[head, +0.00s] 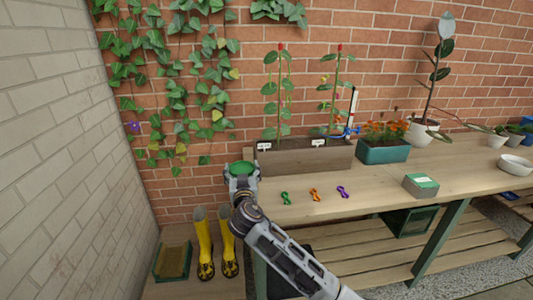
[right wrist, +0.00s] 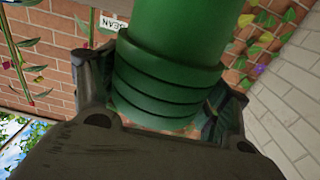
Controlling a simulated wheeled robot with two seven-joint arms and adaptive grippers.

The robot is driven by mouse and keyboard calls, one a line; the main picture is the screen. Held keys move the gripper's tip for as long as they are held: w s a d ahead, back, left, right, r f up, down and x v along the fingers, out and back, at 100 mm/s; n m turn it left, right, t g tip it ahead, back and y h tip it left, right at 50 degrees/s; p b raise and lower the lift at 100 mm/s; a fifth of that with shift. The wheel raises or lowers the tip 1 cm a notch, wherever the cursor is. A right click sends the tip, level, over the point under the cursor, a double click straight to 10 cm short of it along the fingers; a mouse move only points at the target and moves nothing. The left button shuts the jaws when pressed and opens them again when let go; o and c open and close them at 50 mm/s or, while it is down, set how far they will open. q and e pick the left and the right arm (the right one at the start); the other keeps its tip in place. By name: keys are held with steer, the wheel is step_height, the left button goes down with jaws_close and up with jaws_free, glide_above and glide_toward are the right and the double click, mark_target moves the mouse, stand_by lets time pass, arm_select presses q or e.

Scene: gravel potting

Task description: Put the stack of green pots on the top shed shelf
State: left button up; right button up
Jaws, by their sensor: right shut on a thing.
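The stack of green pots (right wrist: 168,75) fills the middle of the right wrist view, several rims nested together. In the head view its round green top (head: 242,168) shows inside my right gripper (head: 242,182). My right gripper (right wrist: 160,112) is shut on the stack, with a finger on each side of it. It holds the stack by the left end of the wooden bench (head: 385,190). No shed shelf can be made out for certain in these frames. My left gripper is not in view.
A wooden planter (head: 305,158) with two staked plants stands behind the gripper. Green, orange and purple ties (head: 314,194) lie on the bench, with a grey-green box (head: 420,186) to the right. Yellow boots (head: 204,245) and a green-edged tray (head: 173,261) stand low at left.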

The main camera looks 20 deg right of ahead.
steer(key=s+a+f+n+y, duration=0.1)
steer(key=s+a+f+y, duration=0.1)
steer(key=s+a+f, duration=0.3)
steer(key=s+a+f+n+y, duration=0.1)
steer(key=s+a+f, duration=0.4)
steer(key=f, duration=0.8)
steer(key=shift+s+a+f+n+y, duration=0.25)
steer(key=shift+a+f+n+y, duration=0.05)
steer(key=shift+a+y, duration=0.4)
